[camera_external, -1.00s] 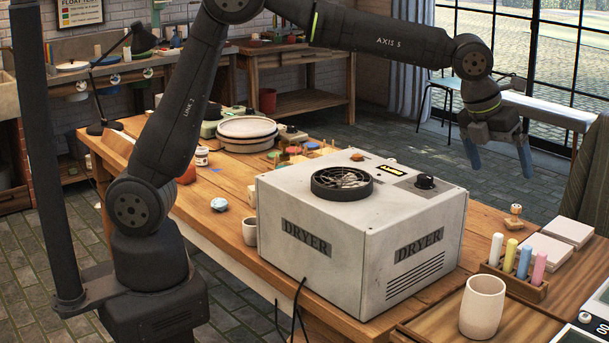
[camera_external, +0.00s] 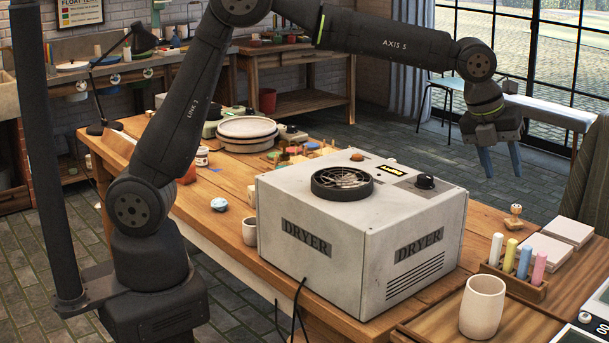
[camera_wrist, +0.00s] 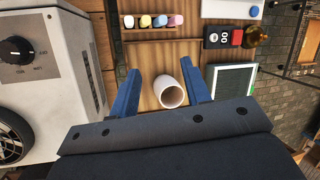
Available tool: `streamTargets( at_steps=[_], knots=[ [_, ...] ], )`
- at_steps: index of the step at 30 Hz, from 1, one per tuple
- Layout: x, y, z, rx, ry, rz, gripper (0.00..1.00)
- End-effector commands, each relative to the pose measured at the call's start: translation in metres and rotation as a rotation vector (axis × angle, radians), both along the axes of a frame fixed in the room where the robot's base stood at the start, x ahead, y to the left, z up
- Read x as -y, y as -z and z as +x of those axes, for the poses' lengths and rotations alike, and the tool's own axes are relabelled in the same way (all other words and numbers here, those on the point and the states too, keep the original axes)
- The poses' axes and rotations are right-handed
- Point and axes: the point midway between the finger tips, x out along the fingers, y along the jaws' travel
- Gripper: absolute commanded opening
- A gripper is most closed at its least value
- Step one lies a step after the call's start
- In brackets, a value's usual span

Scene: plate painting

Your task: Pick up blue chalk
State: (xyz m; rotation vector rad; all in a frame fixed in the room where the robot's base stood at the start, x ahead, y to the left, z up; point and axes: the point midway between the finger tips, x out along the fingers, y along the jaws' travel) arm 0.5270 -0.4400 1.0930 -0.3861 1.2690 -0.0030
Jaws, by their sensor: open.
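The blue chalk (camera_external: 524,262) stands upright in a wooden holder (camera_external: 513,285) at the right of the table. It is between the yellow chalk (camera_external: 510,254) and the pink chalk (camera_external: 539,268). In the wrist view the blue chalk (camera_wrist: 160,21) shows near the top, in the holder.
The white chalk (camera_external: 496,248) shares the holder. A cream cup (camera_external: 482,306) stands in front of it. The large dryer (camera_external: 330,240) lies to its left. Pale blocks (camera_external: 567,230) and a small wooden stamp (camera_external: 515,215) are behind the holder. A black-and-red device (camera_wrist: 230,37) is right of it.

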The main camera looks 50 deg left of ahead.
Motion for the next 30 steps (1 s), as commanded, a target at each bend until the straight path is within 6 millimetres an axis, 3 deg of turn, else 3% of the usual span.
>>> streamTargets(
  at_steps=[18,24,30],
  knots=[
    [0.000,0.041,0.050,-0.509,-1.328,-0.439,0.44],
    [0.000,0.046,0.057,-0.594,-1.539,-0.487,0.44],
    [0.006,0.064,0.060,-0.610,-1.576,-0.492,0.44]
  ],
)
